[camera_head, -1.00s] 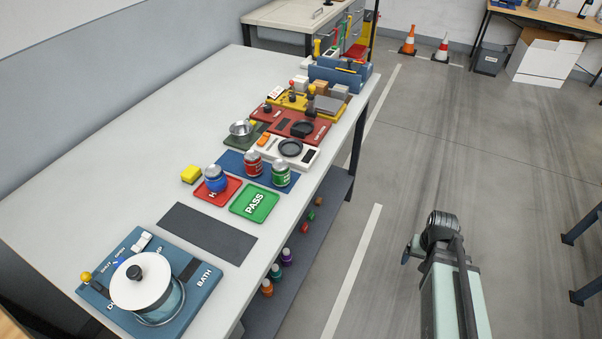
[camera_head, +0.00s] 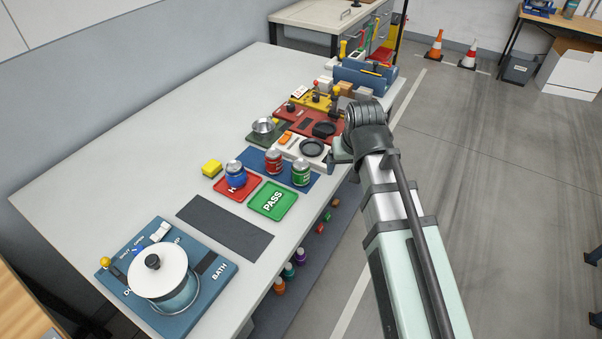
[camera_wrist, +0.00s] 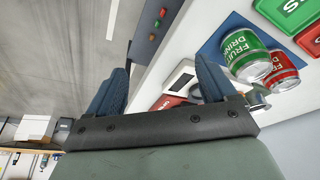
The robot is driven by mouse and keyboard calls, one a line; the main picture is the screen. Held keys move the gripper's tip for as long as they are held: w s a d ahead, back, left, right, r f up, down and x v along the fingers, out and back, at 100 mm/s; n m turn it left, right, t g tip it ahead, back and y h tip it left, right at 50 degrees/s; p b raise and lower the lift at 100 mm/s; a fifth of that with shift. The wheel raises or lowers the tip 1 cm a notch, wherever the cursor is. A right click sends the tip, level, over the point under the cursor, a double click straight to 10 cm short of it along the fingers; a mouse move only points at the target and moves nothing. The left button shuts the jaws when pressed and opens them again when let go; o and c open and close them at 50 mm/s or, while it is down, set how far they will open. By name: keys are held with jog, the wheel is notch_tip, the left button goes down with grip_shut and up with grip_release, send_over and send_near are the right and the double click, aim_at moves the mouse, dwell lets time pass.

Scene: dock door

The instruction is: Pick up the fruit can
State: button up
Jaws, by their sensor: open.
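The fruit can is the green can (camera_head: 301,173) with a silver top, standing upright at the right end of a blue mat (camera_head: 253,160) near the table's front edge. In the wrist view the fruit can (camera_wrist: 241,56) shows its "FRUIT DRINK" label, right of my fingers. My gripper (camera_wrist: 160,85) is open and empty, its two blue fingers apart over the table edge and floor. In the head view the arm's end is right of the fruit can, apart from it; the fingers are mostly hidden there.
A red can (camera_head: 273,160) stands close beside the fruit can. A blue can (camera_head: 236,174) stands on a red tray (camera_head: 247,192). The green PASS tray (camera_head: 272,201) is in front, empty. A white unit with a black dish (camera_head: 312,148) lies behind. A bath unit (camera_head: 206,293) is at the near end.

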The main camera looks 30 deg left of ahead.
jog(key=n+y, duration=0.1)
jog(key=n, duration=0.1)
send_near(301, 165)
jog(key=d+r, duration=0.1)
jog(key=r, duration=0.1)
jog(key=x, duration=0.8)
jog(key=shift+w+a+f, duration=0.1)
jog(key=shift+w+f, duration=0.05)
jog(key=shift+f, duration=0.2)
jog(key=shift+a+f, duration=0.35)
jog(key=shift+f, duration=0.5)
jog(key=shift+x, duration=1.75)
jog(key=c, duration=1.2)
